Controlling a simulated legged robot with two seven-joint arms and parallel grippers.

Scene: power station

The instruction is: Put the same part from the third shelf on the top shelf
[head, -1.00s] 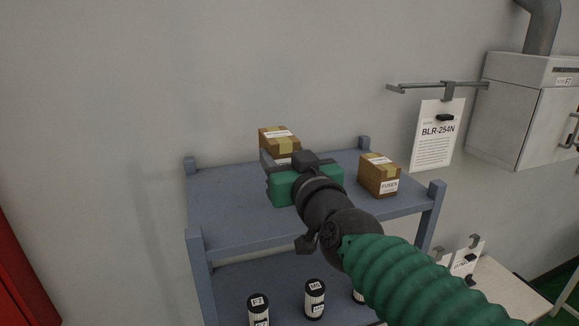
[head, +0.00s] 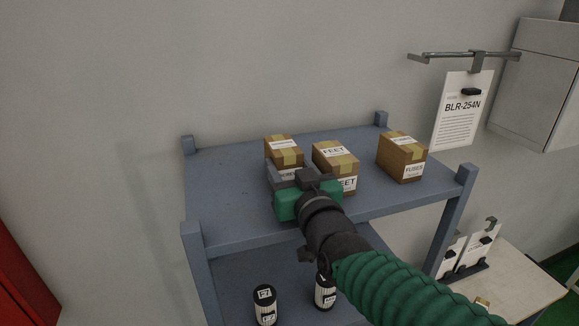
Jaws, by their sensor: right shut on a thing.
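My right gripper (head: 287,178) reaches over the blue rack's top shelf (head: 229,205). It is shut on a brown cardboard box (head: 284,145) with yellow tape and a white top label. The gripper hides the lower part of this box, so its front label is not clear, and I cannot tell whether it touches the shelf. Just right of it stands a box labelled FEET (head: 335,156), partly behind the gripper. Farther right stands a box labelled FUSES (head: 403,157), near the right edge. My left gripper is out of view.
Black-and-white canisters, one at left (head: 264,305) and one at right (head: 325,293), stand on the shelf below. A BLR-254N sheet (head: 462,108) hangs on the wall at right. The top shelf's left part is bare. Corner posts rise above the shelf.

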